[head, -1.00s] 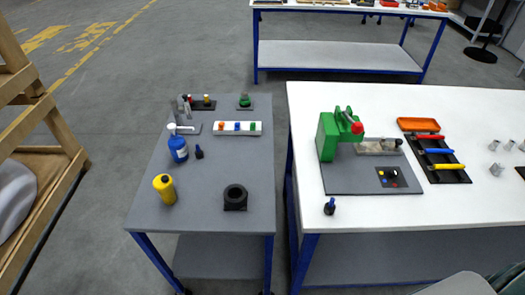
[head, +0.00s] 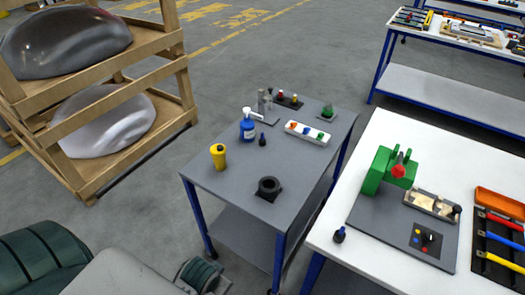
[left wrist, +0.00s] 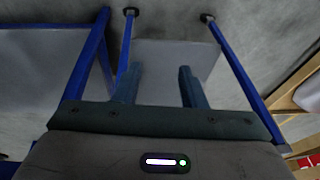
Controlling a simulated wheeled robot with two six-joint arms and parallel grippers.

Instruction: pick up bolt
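I cannot clearly pick out a bolt in the current views. Small upright grey metal pieces (head: 265,104) stand at the back left of the small grey table (head: 225,183), but they are too small to identify. In the left wrist view my left gripper (left wrist: 159,85) has its two fingers apart with nothing between them. Beyond the fingers lie a grey panel and blue table legs, so it is away from the tabletop objects. My right gripper is in neither view.
A white table (head: 375,140) with a green device (head: 378,170) stands right. A wooden rack (head: 165,110) stands left.

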